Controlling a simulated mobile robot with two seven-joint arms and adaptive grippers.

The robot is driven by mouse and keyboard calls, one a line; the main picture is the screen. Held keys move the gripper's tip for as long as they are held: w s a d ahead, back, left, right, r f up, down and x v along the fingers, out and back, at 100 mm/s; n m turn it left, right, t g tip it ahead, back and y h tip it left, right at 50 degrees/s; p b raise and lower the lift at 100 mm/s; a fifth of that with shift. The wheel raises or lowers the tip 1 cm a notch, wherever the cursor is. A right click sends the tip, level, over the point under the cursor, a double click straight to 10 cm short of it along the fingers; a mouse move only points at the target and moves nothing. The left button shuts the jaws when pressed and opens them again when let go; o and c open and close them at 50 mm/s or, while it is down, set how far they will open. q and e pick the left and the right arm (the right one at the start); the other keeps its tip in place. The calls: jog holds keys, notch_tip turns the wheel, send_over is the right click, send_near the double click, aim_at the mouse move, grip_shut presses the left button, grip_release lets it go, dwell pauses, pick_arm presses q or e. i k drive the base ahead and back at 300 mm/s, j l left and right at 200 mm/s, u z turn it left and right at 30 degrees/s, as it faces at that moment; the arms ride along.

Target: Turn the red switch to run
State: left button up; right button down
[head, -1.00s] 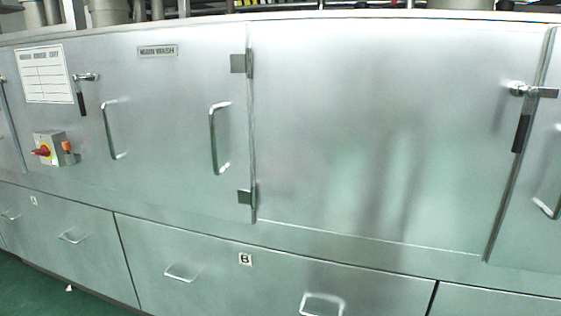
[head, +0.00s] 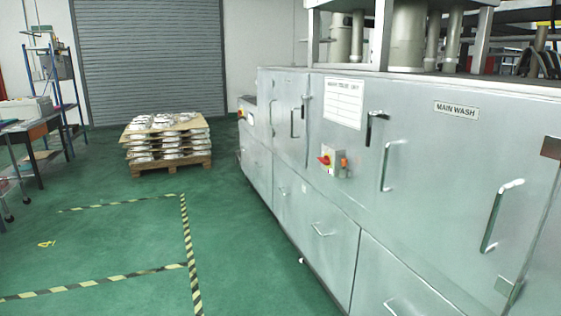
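The red switch (head: 324,160) is a red rotary handle on a yellow plate. It sits on a small grey box (head: 333,162) fixed to the front of the metal washing machine (head: 420,190). A small orange part (head: 343,163) is on the right side of the box. The handle's exact position and any lettering are too small to read. Neither of my grippers shows in the head view.
The machine has several door handles, and a "MAIN WASH" label (head: 456,109). Green floor (head: 120,240) with striped tape (head: 188,235) lies open to the left. A pallet (head: 170,162) of stacked castings stands before a roller shutter (head: 150,60). Benches (head: 35,135) stand far left.

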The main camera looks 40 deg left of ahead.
aim_at(325, 160)
jog(key=u, duration=0.8)
jog(key=z, duration=0.2)
